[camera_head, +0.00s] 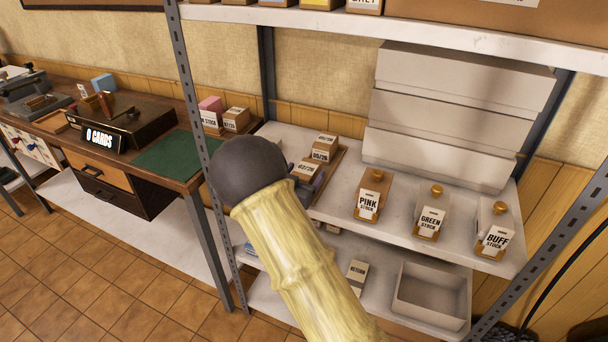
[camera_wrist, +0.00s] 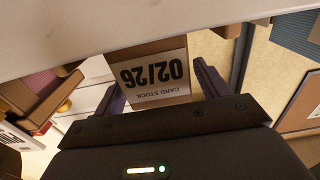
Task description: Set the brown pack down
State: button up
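The brown pack (camera_wrist: 153,75), with a white label reading CARD STOCK 02/26, shows upside down in the wrist view. In the head view the pack (camera_head: 306,172) is at the wooden tray (camera_head: 332,181) on the middle shelf, in front of a pack marked 05/26 (camera_head: 324,151). Much of my gripper is hidden there behind my arm. I cannot tell whether the pack's underside touches the tray.
To the right stand holders labelled pink stock (camera_head: 368,203), green stock (camera_head: 430,222) and buff stock (camera_head: 495,240). Stacked pale boxes (camera_head: 455,110) fill the back. An upper shelf board (camera_head: 420,32) and metal posts (camera_head: 192,95) bound the space. A desk (camera_head: 165,160) stands left.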

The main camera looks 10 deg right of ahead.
jog(key=shift+r, duration=0.15)
jog(key=v, duration=1.2)
jog(key=s+d+f+n+g+y, duration=0.1)
jog(key=s+d+n+g+y, duration=0.2)
jog(key=s, duration=0.7)
jog(key=s+d+f+n+g+y, duration=0.1)
jog(key=s+d+n+g+y, duration=0.3)
jog(key=s+g+y, duration=0.3)
jog(key=s+g, duration=0.2)
jog(key=s, duration=0.1)
jog(key=shift+d+f+y, duration=0.3)
jog(key=shift+d, duration=0.1)
